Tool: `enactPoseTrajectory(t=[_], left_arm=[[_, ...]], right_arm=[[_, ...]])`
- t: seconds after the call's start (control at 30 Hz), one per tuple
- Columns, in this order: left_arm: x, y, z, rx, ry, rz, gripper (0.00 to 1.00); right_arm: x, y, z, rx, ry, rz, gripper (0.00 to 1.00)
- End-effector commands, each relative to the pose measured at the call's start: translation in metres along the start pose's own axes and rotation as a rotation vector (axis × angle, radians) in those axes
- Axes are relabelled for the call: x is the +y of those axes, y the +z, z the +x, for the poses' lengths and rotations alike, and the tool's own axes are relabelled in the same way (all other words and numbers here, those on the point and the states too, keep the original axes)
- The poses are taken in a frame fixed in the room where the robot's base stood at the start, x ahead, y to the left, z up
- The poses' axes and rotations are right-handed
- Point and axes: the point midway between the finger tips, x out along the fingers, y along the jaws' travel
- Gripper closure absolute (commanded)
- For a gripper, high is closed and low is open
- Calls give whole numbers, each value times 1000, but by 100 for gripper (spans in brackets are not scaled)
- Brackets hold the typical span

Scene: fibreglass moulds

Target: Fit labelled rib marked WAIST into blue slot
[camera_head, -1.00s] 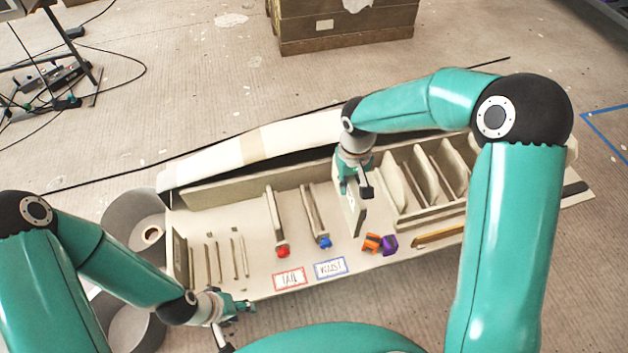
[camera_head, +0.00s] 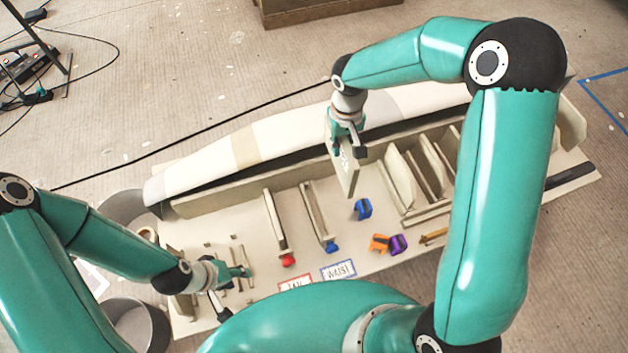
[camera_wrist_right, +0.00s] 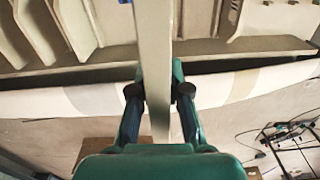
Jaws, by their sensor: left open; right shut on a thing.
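My right gripper (camera_head: 346,146) is shut on a pale flat rib (camera_head: 346,177), held upright above the tray. Faint dark marks show on the rib, too small to read. In the right wrist view the rib (camera_wrist_right: 155,60) stands edge-on between the fingers (camera_wrist_right: 158,95). The blue slot (camera_head: 319,214), a pair of pale rails with a blue end piece (camera_head: 332,246), lies left of and below the rib, apart from it. The blue-framed WAIST card (camera_head: 338,270) is in front of it. My left gripper (camera_head: 240,271) is open over the tray's left end.
A red-ended slot (camera_head: 275,224) with a TAIL card (camera_head: 295,284) lies left of the blue slot. Blue (camera_head: 362,209), orange (camera_head: 379,243) and purple (camera_head: 398,244) pieces lie to the right. More ribs stand in a rack (camera_head: 400,180). A long pale mould (camera_head: 280,138) runs along the back.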

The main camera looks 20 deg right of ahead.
Motion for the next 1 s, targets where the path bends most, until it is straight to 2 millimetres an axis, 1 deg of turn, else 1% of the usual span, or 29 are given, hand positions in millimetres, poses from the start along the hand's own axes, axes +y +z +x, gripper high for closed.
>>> enactPoseTrajectory(t=[0.27,0.37,0.47,0.57,0.6,0.7,0.8,0.9,1.0], left_arm=[[0,0,1,-1,0,0,55],[-4,0,10,-1,0,0,55],[-10,0,28,-1,0,0,55],[-19,0,52,-1,0,0,55],[-22,0,62,-1,0,0,55],[-30,0,84,-1,0,0,55],[-36,0,100,-1,0,0,55],[-39,0,108,-1,0,0,55],[-40,0,109,-1,0,0,55]], right_arm=[[-10,-4,1,1,0,-21,100],[-13,-5,14,-1,1,-26,100],[-20,-4,43,-4,3,-31,100],[-31,-4,81,-4,6,-39,100],[-36,-3,97,-4,7,-43,100],[-46,-2,133,-3,8,-50,100],[-55,0,160,-1,8,-55,100],[-61,1,176,1,6,-58,100],[-64,1,180,1,6,-58,100]])
